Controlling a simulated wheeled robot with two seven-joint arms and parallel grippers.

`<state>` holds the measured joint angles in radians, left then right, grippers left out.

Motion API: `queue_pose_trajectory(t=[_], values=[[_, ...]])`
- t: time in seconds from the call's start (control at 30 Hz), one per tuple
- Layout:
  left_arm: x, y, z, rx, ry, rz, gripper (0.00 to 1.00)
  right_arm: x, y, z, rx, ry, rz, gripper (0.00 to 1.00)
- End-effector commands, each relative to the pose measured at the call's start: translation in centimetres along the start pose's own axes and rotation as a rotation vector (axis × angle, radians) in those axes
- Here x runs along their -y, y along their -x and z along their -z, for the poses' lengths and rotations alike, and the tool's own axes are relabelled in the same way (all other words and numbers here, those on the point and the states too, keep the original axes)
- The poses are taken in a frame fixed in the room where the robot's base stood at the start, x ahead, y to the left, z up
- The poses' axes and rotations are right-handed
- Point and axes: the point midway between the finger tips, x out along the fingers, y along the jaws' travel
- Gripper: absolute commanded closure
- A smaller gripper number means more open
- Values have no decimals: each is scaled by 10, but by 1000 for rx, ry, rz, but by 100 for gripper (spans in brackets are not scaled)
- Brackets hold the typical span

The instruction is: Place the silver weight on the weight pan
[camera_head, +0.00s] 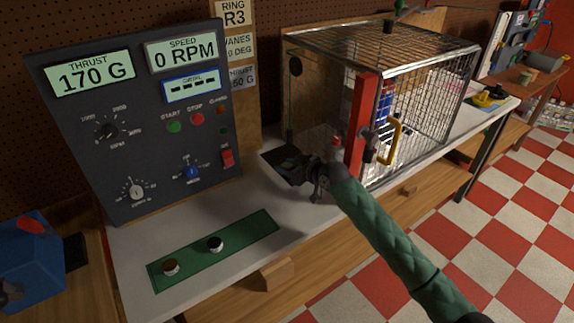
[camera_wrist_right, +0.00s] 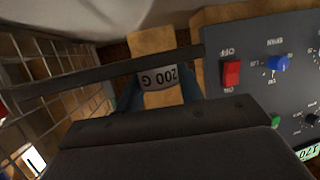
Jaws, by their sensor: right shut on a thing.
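The silver weight (camera_wrist_right: 158,76) shows in the right wrist view as a grey body marked "200 G", between the fingers of my right gripper (camera_wrist_right: 160,92). My right gripper (camera_head: 308,176) is shut on it, over the white bench beside the cage's left front edge. In the head view the gripper hides the weight. A dark flat piece (camera_head: 284,162) lies by the gripper, under a thin upright rod; I cannot tell whether it is the weight pan or part of my gripper. My left gripper is not in view.
The control panel (camera_head: 140,170) reads thrust 170 G and speed 0 RPM. The wire cage (camera_head: 435,100) with a red post (camera_head: 361,125) and yellow handle (camera_head: 393,140) stands right of the gripper.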

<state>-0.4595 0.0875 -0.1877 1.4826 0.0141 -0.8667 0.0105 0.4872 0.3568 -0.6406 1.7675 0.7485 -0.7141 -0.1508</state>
Motion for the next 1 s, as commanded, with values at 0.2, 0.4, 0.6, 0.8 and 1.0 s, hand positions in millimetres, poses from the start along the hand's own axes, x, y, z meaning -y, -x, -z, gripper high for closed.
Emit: queue_pose_trajectory(t=[0.2,0.4,0.6,0.8,1.0], values=[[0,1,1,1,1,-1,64,0,-1,-2,0,0,0,91],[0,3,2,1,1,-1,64,0,-1,-2,0,0,0,41],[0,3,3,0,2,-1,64,0,-1,-2,0,0,0,41],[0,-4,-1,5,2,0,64,0,8,-1,0,2,0,41],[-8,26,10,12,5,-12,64,-1,40,-3,0,3,-1,41]])
